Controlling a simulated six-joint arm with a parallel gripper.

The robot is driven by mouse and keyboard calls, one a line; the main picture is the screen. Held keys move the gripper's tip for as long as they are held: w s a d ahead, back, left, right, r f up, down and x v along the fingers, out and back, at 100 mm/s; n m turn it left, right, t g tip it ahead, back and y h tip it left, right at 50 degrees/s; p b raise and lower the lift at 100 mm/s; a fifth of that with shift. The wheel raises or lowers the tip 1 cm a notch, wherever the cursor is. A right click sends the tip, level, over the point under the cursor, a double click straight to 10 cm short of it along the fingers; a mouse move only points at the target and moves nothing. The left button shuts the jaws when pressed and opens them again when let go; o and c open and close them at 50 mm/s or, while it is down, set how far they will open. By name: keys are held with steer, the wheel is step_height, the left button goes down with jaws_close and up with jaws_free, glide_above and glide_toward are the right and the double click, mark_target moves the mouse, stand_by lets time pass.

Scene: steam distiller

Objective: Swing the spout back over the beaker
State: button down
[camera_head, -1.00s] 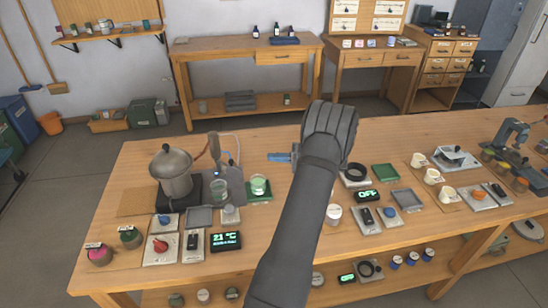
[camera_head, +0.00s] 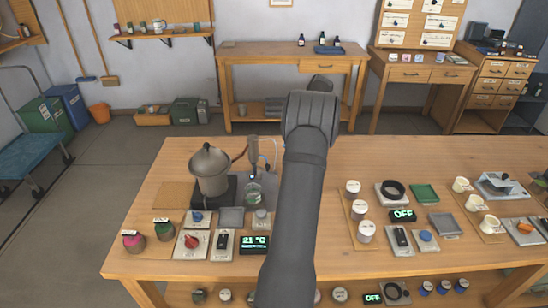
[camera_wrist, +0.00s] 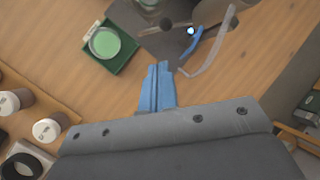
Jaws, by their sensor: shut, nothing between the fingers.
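In the wrist view, my gripper (camera_wrist: 159,70) has its blue fingers together with nothing between them. A pale curved tube (camera_wrist: 213,50), apparently the spout, and a blue lever-like piece (camera_wrist: 205,42) lie just beyond the fingertips, to the right. They look apart from the fingers. A round vessel with green contents (camera_wrist: 104,43) stands on a green tray to the left. My arm hides the gripper there.
A control panel with a red knob (camera_head: 191,241) and a display reading 21 °C (camera_head: 255,243) stand in front of the pot. Several white-lidded jars (camera_head: 360,210) stand right of my arm. The back middle of the table (camera_head: 390,155) looks clear.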

steer(key=w+r+m+h, duration=0.2)
steer(key=r, duration=0.1)
steer(key=r+m+h, duration=0.1)
steer(key=r, duration=0.1)
steer(key=shift+w+a+t+h, duration=0.3)
steer(key=shift+w+a+t, duration=0.05)
steer(key=shift+w+t, duration=0.05)
steer(key=s+a+f, duration=0.4)
steer(key=f, duration=0.6)
steer(key=shift+s+a+f, duration=0.15)
steer(key=shift+a+f, duration=0.1)
steer(key=shift+a, duration=0.05)
steer(key=shift+m, duration=0.3)
